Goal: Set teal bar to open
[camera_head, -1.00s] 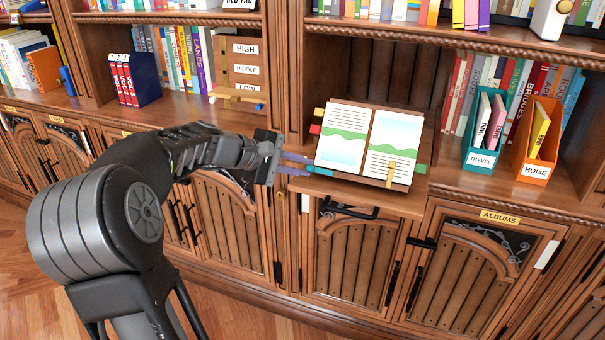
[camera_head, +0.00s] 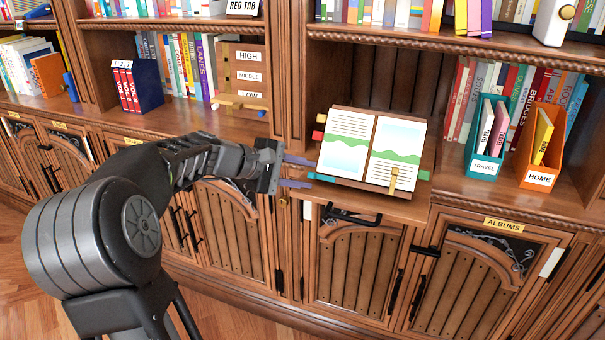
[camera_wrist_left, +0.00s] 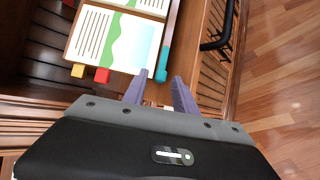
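The teal bar (camera_head: 322,177) runs along the lower edge of the open book's stand (camera_head: 365,188). Whether a finger touches the bar I cannot tell. My right gripper is not in view.
Red and yellow tabs (camera_head: 318,135) stick out of the stand's left side. The stand sits on a pulled-out ledge, with a black handle (camera_head: 352,216) below. A wooden post (camera_head: 291,100) rises beside my gripper. Teal (camera_head: 485,140) and orange (camera_head: 540,150) holders stand right.

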